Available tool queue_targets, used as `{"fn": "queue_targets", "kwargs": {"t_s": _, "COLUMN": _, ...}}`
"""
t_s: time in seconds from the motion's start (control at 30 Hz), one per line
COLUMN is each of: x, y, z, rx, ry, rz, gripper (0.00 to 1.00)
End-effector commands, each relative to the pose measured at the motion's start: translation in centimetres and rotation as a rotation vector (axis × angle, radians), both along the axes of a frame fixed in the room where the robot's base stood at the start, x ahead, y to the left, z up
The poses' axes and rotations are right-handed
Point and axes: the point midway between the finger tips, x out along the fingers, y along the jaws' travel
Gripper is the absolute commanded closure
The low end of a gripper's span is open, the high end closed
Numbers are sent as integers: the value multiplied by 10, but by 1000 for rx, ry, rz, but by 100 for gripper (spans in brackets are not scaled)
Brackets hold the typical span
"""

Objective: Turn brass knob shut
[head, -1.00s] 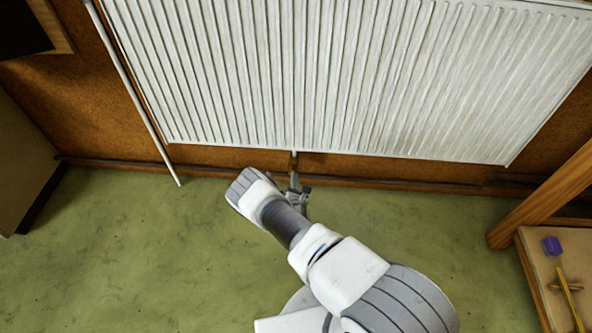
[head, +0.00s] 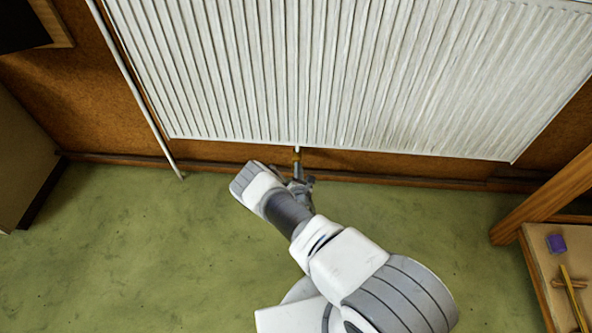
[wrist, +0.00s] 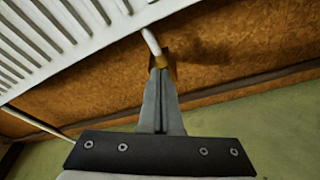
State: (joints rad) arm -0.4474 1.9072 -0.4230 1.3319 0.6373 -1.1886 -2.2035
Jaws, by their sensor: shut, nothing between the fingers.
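The brass knob (wrist: 170,67) shows in the wrist view as a small golden piece just beyond my fingertips, below a white pipe under the radiator. In the head view the brass knob (head: 296,155) is a small spot under the radiator's lower edge. My gripper (wrist: 161,76) is shut, its two fingers together with nothing between them. The fingertips overlap the knob's near side in the wrist view; I cannot tell whether they touch it. In the head view my gripper (head: 298,180) is partly hidden by my wrist.
A white ribbed radiator (head: 330,70) hangs on the brown wall above. A white pipe (head: 135,85) slants down at its left. A wooden bench (head: 545,205) with a purple block (head: 555,243) stands at the right. The green floor (head: 130,260) is clear at the left.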

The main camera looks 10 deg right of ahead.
Motion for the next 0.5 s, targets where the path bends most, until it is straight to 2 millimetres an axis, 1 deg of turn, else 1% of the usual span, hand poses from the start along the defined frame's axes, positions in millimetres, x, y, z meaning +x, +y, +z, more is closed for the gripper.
{"fn": "queue_targets", "kwargs": {"t_s": 0.5, "x": 0, "y": 1, "z": -4, "rx": -1, "ry": 1, "rz": 1, "gripper": 100}}
